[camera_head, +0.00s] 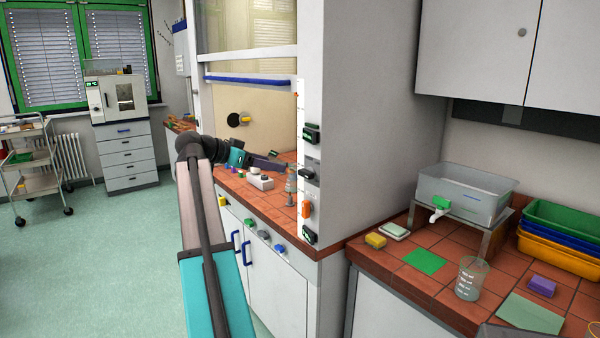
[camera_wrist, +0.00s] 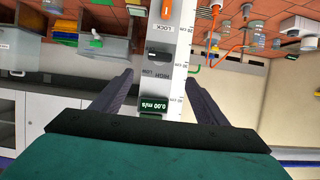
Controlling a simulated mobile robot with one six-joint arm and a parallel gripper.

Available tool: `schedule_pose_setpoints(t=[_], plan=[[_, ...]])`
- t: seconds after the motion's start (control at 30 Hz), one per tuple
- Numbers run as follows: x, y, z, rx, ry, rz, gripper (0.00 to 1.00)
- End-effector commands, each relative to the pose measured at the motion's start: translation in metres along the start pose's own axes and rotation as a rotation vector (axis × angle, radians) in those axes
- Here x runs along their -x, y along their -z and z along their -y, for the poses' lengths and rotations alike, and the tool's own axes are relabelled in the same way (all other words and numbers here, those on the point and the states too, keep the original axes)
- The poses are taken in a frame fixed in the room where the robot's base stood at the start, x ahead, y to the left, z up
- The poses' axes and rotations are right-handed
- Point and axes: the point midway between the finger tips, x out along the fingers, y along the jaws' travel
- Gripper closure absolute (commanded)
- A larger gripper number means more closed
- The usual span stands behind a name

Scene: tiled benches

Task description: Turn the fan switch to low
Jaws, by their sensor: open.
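The fan switch (camera_head: 309,174) is a dark knob on the white front post of the fume hood (camera_head: 311,80). It sits between a green-lit display (camera_head: 311,135) above and an orange lock knob (camera_head: 306,208) below. In the wrist view, upside down, the fan switch (camera_wrist: 157,49) shows by the HIGH and LOW labels. I cannot tell its setting for sure. The display (camera_wrist: 155,106) reads 0.00 m/s. My gripper (camera_wrist: 160,76) is open, its dark fingers on either side of the post, apart from the switch. In the head view my gripper (camera_head: 280,165) is left of the post.
The hood's tiled worktop (camera_head: 262,205) holds a white device (camera_head: 260,182) and a bottle (camera_head: 291,185). The sash with a blue handle (camera_head: 248,80) is above my arm. At right, a bench carries a clear tank (camera_head: 470,195), a beaker (camera_head: 470,279) and stacked trays (camera_head: 560,235).

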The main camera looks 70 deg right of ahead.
Motion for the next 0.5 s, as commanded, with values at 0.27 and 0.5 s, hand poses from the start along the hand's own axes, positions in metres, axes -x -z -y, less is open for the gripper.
schedule_pose_setpoints(t=[0.27,0.5], plan=[[-0.01,0.001,0.0,0.001,0.0,0.0,0.33],[-0.037,0.001,0.0,0.002,-0.001,0.001,0.33]])
